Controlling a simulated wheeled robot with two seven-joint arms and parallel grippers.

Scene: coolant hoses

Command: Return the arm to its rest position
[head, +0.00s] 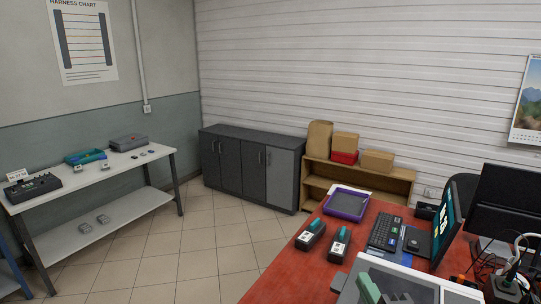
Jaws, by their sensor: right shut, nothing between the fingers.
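No hose can be made out clearly. My right gripper is low at the lower right, hard to pick out among dark objects and cables, and it is shut with nothing in it. My left gripper is not in view. A pale grey open case (424,286) with green parts (369,289) is cut off by the bottom edge. Two dark handheld devices with green ends, a left one (311,235) and a right one (340,245), lie on the red desk (285,275). A purple tray (346,204) stands behind them.
A keyboard (384,231), a monitor (447,228) and cables (519,250) crowd the desk's right side. A white workbench (103,178) stands left, dark cabinets (252,165) at the back, and a wooden shelf (398,187) with boxes beside them. The tiled floor (190,255) between is clear.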

